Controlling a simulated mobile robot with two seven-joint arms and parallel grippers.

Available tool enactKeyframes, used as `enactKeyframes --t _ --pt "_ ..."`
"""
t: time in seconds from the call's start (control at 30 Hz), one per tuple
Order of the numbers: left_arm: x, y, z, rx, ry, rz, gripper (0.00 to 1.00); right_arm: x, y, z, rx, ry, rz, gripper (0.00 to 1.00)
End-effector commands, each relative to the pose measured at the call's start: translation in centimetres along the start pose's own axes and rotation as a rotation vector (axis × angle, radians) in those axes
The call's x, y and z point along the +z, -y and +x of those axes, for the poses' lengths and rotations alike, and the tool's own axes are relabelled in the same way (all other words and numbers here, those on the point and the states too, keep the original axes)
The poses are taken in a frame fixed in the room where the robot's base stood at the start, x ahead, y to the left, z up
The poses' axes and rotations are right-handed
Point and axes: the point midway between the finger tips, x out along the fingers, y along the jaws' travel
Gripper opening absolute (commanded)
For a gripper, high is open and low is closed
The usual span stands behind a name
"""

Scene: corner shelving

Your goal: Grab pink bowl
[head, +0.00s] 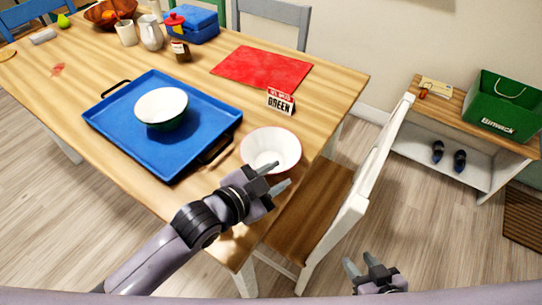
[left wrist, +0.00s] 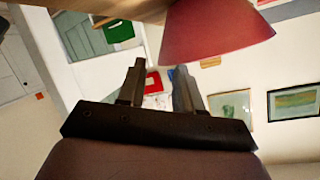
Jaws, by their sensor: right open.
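The pink bowl (head: 271,149) stands at the table's near right edge; the head view shows its pale inside and thin pink rim. Its reddish-pink outer wall fills the upper middle of the left wrist view (left wrist: 215,35). My left gripper (head: 279,177) is at the bowl's near side, its fingers apart. In the left wrist view the gripper (left wrist: 157,70) is open with no bowl wall clearly between its fingers; whether a finger touches the bowl I cannot tell. My right gripper (head: 364,263) is open and empty, low at the right, away from the table.
A blue tray (head: 205,150) holding a green bowl with a pale inside (head: 161,107) lies left of the pink bowl. A small sign (head: 280,101) and a red mat (head: 262,69) are behind it. A white chair (head: 357,190) stands close at the right.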

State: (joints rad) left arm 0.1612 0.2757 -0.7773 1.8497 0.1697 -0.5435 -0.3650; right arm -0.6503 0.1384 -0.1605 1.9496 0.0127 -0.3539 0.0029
Motion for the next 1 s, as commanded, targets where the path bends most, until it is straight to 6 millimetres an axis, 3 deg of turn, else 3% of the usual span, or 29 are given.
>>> enactKeyframes --t 0.3,0.67,0.8,1.0 --pt "-0.1 -0.1 3.8 0.0 -0.001 0.0 0.35 0.2 0.0 0.2 0.0 0.0 0.0 0.43" --pt "-0.1 -0.1 4.5 0.0 -0.001 0.001 0.35 0.3 0.0 0.2 0.001 0.0 0.0 0.43" --pt "-0.1 -0.1 4.5 0.0 0.0 0.001 0.0 0.3 0.0 0.2 0.001 0.0 0.0 0.43" --pt "-0.2 0.0 4.5 -0.002 -0.003 0.002 0.0 0.3 -0.1 0.2 0.001 0.0 0.0 0.43"
